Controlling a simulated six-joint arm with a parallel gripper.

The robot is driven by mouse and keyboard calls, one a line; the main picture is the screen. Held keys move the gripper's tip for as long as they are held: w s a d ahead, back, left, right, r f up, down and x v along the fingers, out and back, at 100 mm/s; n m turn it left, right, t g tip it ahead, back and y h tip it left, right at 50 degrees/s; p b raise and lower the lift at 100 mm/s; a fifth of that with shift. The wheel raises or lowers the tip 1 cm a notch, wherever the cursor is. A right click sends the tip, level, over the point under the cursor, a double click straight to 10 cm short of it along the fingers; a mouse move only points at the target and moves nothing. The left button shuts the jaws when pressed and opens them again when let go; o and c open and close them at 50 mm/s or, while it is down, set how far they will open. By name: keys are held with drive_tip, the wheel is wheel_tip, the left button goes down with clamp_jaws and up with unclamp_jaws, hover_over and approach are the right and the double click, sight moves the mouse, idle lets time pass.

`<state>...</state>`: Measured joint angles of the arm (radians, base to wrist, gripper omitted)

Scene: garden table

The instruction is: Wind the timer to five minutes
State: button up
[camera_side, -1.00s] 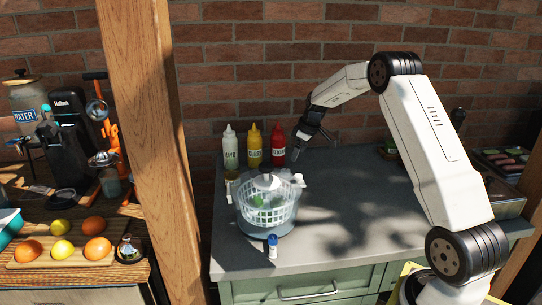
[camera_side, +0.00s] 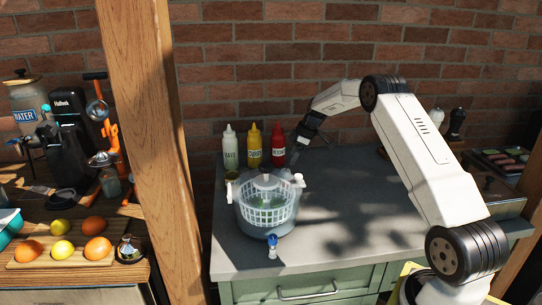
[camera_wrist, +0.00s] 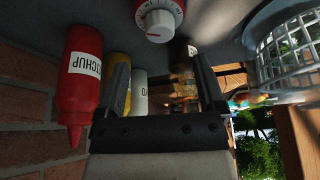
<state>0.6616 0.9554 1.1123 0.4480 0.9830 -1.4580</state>
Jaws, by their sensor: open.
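The timer (camera_wrist: 160,22) shows at the top of the wrist view, cut off by the frame edge. It has a white knob, a pale marked dial and a red body. I cannot make it out in the side view. My gripper (camera_wrist: 157,62) is open and empty, with its two dark fingers on either side of the view. The timer lies beyond the fingertips, roughly in line with the gap, and is not touched. In the side view my gripper (camera_side: 305,140) is over the back of the counter, near the ketchup bottle.
The ketchup bottle (camera_wrist: 84,80) is close to the left finger; mustard (camera_side: 254,146) and white (camera_side: 230,148) bottles stand beside it. A salad spinner (camera_side: 266,213) stands in front of them. A small blue-topped bottle (camera_side: 272,247) is near the front edge. The counter's right side (camera_side: 345,195) is mostly clear.

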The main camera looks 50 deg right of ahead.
sight(286, 170)
drive_tip(key=shift+x, duration=3.3)
clamp_jaws()
drive_tip(key=shift+m, duration=0.5)
drive_tip(key=m+h, duration=0.1)
drive_tip(key=m, duration=0.3)
drive_tip(key=shift+a+t+h, duration=0.15)
drive_tip(key=shift+t+h, duration=0.15)
drive_tip(key=shift+h, duration=0.1)
drive_tip(key=shift+m+h, duration=1)
drive_tip(key=shift+m, duration=1.5)
unclamp_jaws()
